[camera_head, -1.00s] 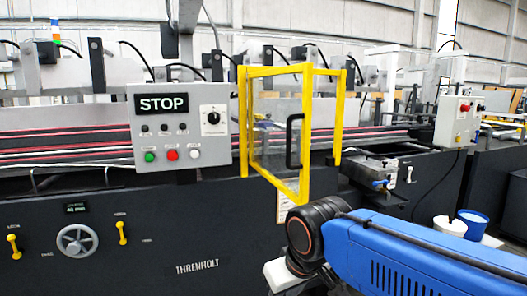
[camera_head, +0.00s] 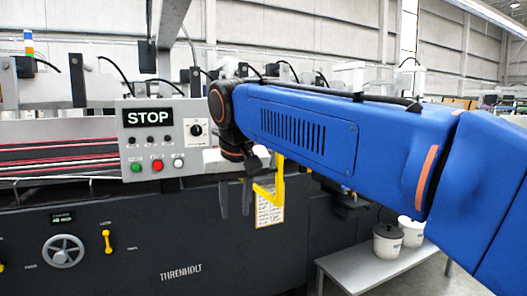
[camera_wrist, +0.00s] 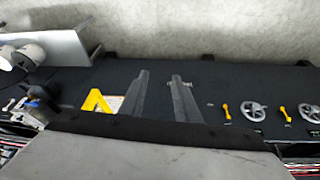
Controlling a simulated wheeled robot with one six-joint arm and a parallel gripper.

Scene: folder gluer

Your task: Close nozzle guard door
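The nozzle guard door (camera_head: 268,192) is mostly hidden behind my blue arm in the head view. Only the lower corner of its yellow frame shows, jutting out from the machine. Its black handle and clear pane are hidden. In the wrist view the yellow corner (camera_wrist: 97,101) shows left of my fingers. My gripper (camera_head: 236,200) points down in front of the machine, just left of the yellow corner in the head view. Its two grey fingers are apart with nothing between them; they also show in the wrist view (camera_wrist: 163,95). I cannot tell whether it touches the door.
A control panel (camera_head: 160,140) with a STOP sign stands left of my gripper. A handwheel (camera_head: 63,251) and yellow levers (camera_head: 107,241) are on the dark machine front. A low table (camera_head: 375,262) with white tubs (camera_head: 388,241) stands at the right. The floor (camera_wrist: 200,30) before the machine looks clear.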

